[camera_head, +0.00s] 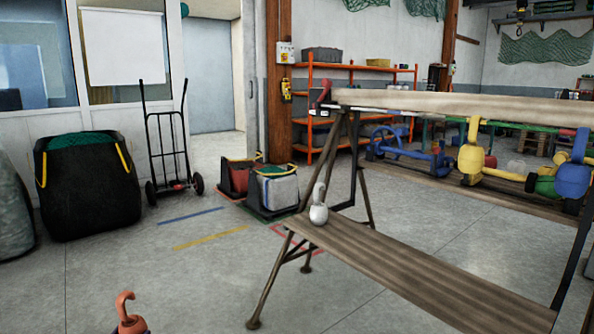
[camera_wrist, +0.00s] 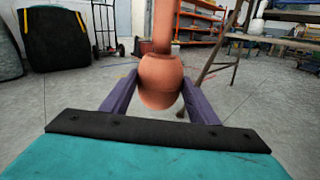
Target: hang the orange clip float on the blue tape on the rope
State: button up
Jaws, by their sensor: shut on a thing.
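The orange clip float (camera_wrist: 160,82) is held between the two dark fingers of my gripper (camera_wrist: 152,100) in the wrist view. Its round body hangs low between the fingers and its stem rises out of the top of that view. In the head view the float's hooked top (camera_head: 126,308) shows at the bottom left edge, well apart from the rope. The rope (camera_head: 420,112) runs along under the wooden beam at the right, with coloured tape bands on it. A yellow float (camera_head: 471,158) and a blue float (camera_head: 572,178) hang there. I cannot clearly pick out the blue tape.
A white float (camera_head: 318,212) stands on the low wooden bench (camera_head: 420,268) below the beam (camera_head: 450,104). Trestle legs (camera_head: 272,275) stand at the bench's left end. A black bin (camera_head: 88,190) and hand truck (camera_head: 168,150) are at the left.

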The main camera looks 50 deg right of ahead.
jog(key=s+d+r+m+g+h+p, duration=0.1)
jog(key=d+r+g+p, duration=0.1)
jog(key=d+r+p, duration=0.75)
jog(key=s+d+r+m+g+h+p, duration=0.1)
jog(key=s+d+r+m+g+p, duration=0.35)
jog(key=d, duration=1.05)
jog(key=w+d+r+n+t+p, duration=0.15)
jog(key=d+r+p, duration=0.35)
jog(key=d+r, duration=0.55)
jog(key=s+d+r+m+g+p, duration=0.1)
jog(key=s+d+r+g+p, duration=0.1)
jog(key=s+d+r+p, duration=0.4)
jog(key=s+d+r+m+g+p, duration=0.1)
jog(key=s+d+r+g+p, duration=0.1)
jog(key=s+d+r+p, duration=0.4)
jog(key=s+d+r+m+g+h+p, duration=0.1)
jog(key=s+d+r+p, duration=0.5)
jog(key=s+d, duration=0.7)
jog(key=d+r+g, duration=0.1)
jog(key=d+r, duration=0.1)
jog(key=d, duration=0.5)
jog(key=shift+d+r+m, duration=0.15)
jog(key=shift+r+m, duration=0.15)
jog(key=shift+r, duration=0.05)
jog(key=shift+d, duration=0.15)
